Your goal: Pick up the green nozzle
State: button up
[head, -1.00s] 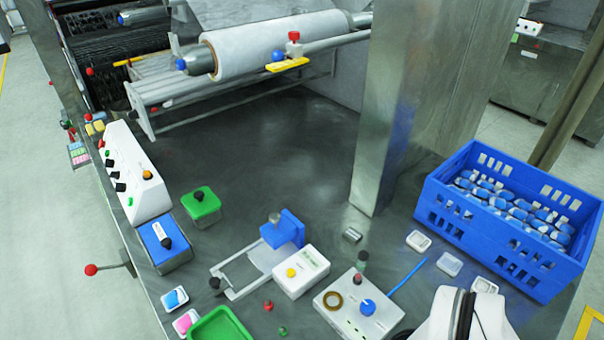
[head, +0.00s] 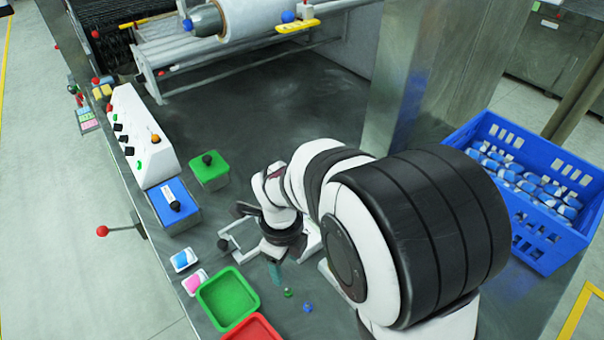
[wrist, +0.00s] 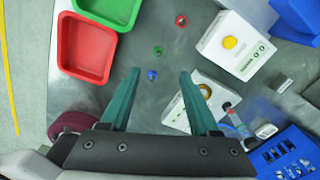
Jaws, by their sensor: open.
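The green nozzle (head: 288,293) is a small piece standing on the dark table, right of the green tray in the head view. In the wrist view the green nozzle (wrist: 158,51) lies between a red nozzle (wrist: 181,20) and a blue nozzle (wrist: 152,75). My gripper (wrist: 158,73) is open and empty, its two teal fingers pointing toward the nozzles. The blue nozzle appears between the fingertips in the picture, with the green one just beyond them. In the head view my gripper (head: 275,273) is above the table beside the green nozzle; the arm hides the red nozzle there.
A green tray (head: 253,290) and a red tray (head: 268,336) stand close by on the left. A white box with a yellow button (wrist: 232,43) and another white device (wrist: 205,92) are near the fingers on the right. A blue crate (head: 545,240) stands far right.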

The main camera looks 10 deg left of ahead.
aim_at(288, 288)
notch_tip(288, 288, down, 11)
jog(key=shift+s+f, duration=0.1)
jog(key=shift+s, duration=0.05)
grip_shut()
